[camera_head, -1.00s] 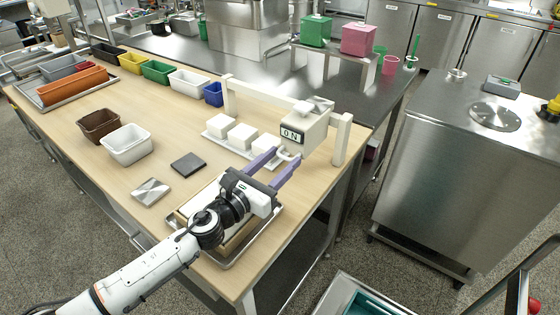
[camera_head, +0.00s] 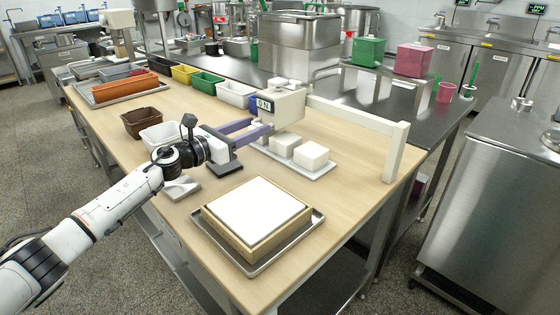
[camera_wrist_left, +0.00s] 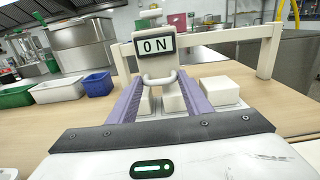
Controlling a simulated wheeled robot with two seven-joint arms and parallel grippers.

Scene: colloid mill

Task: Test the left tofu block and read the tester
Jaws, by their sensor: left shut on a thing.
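The tester (camera_head: 276,107) is a cream box on a rail, and its display reads "0 N" in the wrist view (camera_wrist_left: 157,45). My left gripper (camera_head: 261,126), with purple fingers, is shut on the tester's pale loop handle (camera_wrist_left: 161,78). White tofu blocks stand in a row on a white tray (camera_head: 318,175). The middle block (camera_head: 285,145) and right block (camera_head: 311,155) show clearly. The left block is mostly hidden behind my gripper and the tester; a sliver shows in the wrist view (camera_wrist_left: 145,103). Whether the tester touches a block cannot be told. My right gripper is not in view.
A white slab (camera_head: 260,210) in a wooden frame sits on a metal tray (camera_head: 318,222) at the front. Coloured bins line the back. The rail's right post (camera_head: 395,152) stands near the table edge.

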